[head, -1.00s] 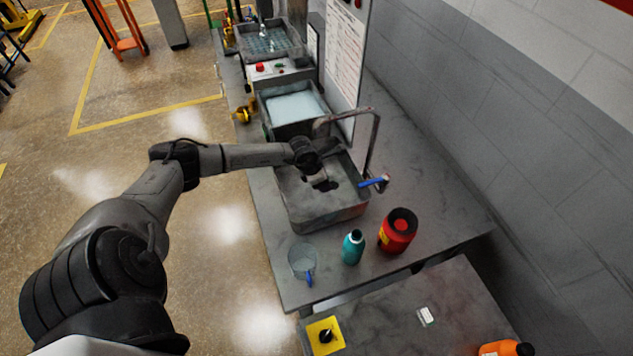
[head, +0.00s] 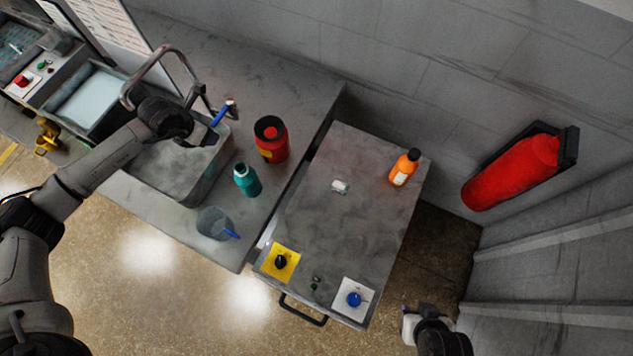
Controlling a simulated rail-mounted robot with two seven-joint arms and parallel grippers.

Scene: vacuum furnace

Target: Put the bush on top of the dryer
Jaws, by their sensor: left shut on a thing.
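My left gripper (head: 205,133) is over the grey sink at its back edge, beside the tap. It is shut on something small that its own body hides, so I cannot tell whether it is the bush. A slim blue piece (head: 222,114) shows just beyond the fingers, by the tap; I cannot tell whether it is held or part of the tap. A grey cabinet with a flat top (head: 330,235) and a front handle may be the dryer. What seems to be my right gripper (head: 410,325) is at the lower right, its jaws unclear.
The sink (head: 185,170) has a tall curved tap (head: 150,62). A beaker (head: 212,222), a teal bottle (head: 246,180) and a red container (head: 272,140) stand nearby. The cabinet top holds an orange bottle (head: 403,168), a small white item (head: 340,187) and knobs; its middle is clear.

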